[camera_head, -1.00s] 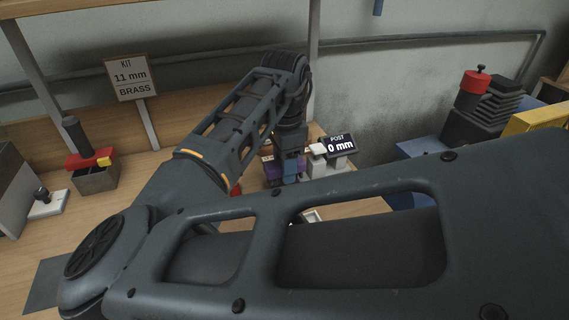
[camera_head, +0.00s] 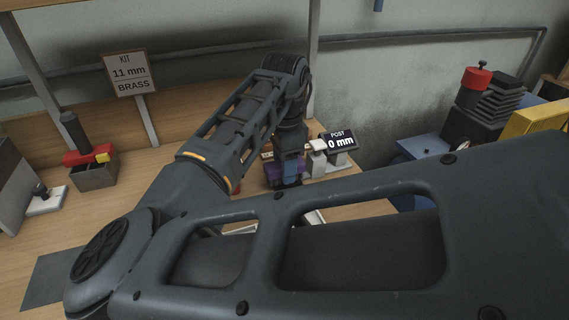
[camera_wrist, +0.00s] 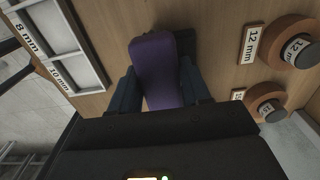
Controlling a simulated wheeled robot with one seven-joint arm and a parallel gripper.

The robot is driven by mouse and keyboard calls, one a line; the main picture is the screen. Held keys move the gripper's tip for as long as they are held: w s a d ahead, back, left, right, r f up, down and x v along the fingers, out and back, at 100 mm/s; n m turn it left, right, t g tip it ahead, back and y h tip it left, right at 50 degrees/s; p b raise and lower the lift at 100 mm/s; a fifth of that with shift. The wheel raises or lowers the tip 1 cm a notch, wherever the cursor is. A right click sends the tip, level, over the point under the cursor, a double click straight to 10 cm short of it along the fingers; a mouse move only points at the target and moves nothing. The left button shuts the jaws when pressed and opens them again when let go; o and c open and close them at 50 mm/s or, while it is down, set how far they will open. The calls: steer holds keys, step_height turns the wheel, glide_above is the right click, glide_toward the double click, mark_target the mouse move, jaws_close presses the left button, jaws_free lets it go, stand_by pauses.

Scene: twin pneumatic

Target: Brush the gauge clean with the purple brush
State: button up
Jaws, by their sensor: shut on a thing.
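My gripper (camera_wrist: 158,85) is shut on the purple brush (camera_wrist: 154,62), which sits between its two dark blue fingers in the wrist view. A dark part shows just behind the purple body; the bristles cannot be made out. In the head view my gripper (camera_head: 291,170) is low over the bench, partly hidden by my arm, with purple (camera_head: 273,174) showing beside it. The gauge is likely the white and grey unit with the dark display reading "POST 0 mm" (camera_head: 339,141), just right of my gripper. I cannot tell whether the brush touches it.
A white-framed tray (camera_wrist: 68,50) labelled 8 mm and 10 mm lies left in the wrist view. A box with a red-and-black tool (camera_head: 95,175) and a "KIT 11 mm BRASS" sign (camera_head: 130,76) are left on the bench.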

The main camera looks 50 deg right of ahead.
mark_target(303, 159)
steer(key=shift+f, duration=0.35)
steer(key=shift+s+d+r+p, duration=0.1)
steer(key=shift+s+d+p, duration=0.15)
steer(key=shift+s+d, duration=0.25)
steer(key=shift+s+d+r+p, duration=0.1)
steer(key=shift+s+d+p, duration=0.2)
steer(key=shift+d, duration=0.4)
steer(key=shift+s+d, duration=0.35)
steer(key=shift+d, duration=0.1)
steer(key=shift+c, duration=1.4)
steer(key=shift+s+f+p, duration=0.1)
steer(key=shift+p, duration=0.2)
jaws_close()
steer(key=shift+w+a, duration=0.65)
steer(key=shift+a, duration=0.2)
steer(key=shift+w+a, duration=0.6)
steer(key=shift+a, duration=0.2)
steer(key=shift+r+p, duration=2.5)
steer(key=shift+r, duration=0.6)
